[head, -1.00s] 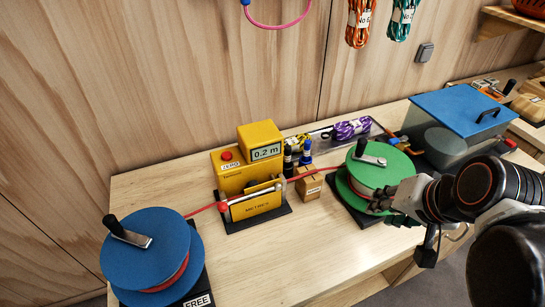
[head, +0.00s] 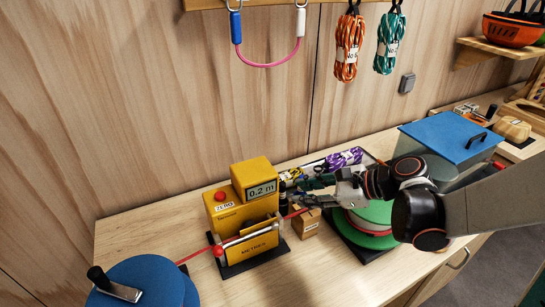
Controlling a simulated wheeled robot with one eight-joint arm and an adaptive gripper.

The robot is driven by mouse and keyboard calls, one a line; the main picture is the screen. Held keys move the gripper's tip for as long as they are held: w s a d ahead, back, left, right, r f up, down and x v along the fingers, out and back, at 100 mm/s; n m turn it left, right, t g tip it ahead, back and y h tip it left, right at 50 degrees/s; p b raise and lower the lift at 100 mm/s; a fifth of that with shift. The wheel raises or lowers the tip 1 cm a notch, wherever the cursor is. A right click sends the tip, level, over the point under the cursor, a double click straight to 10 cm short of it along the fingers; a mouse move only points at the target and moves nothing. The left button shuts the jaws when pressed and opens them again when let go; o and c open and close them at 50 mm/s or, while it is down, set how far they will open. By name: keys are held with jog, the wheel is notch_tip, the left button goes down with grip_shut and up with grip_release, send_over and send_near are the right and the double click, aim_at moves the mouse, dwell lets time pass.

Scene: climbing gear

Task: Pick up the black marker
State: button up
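The black marker (head: 282,191) stands upright just right of the yellow metre counter, and only a small dark part of it shows. A blue marker stood just right of it in the earlier view and is now mostly hidden behind my fingers. My gripper (head: 299,189) reaches in from the right, with its fingers pointing left at the markers. The fingertips are close to the black marker, and I cannot tell whether they touch it. The finger gap is too small and cluttered to judge.
The yellow metre counter (head: 253,187) stands close left of the markers. A green rope reel (head: 375,212) lies under my arm. A tray with purple rope (head: 344,158) is behind.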

aim_at(282, 190)
jog(key=w+d+f+m+t+b, duration=0.1)
jog(key=w+d+f+m+b, duration=0.1)
jog(key=w+d+f+m, duration=0.35)
jog(key=shift+n+y, duration=0.25)
jog(key=shift+y, duration=0.15)
jog(key=b+x, duration=0.3)
jog(key=x, duration=1)
jog(key=shift+w+f+b, duration=0.2)
jog(key=shift+b, duration=0.2)
jog(key=shift+w+a+t, duration=0.25)
jog(key=shift+t, duration=0.15)
jog(key=c, duration=0.7)
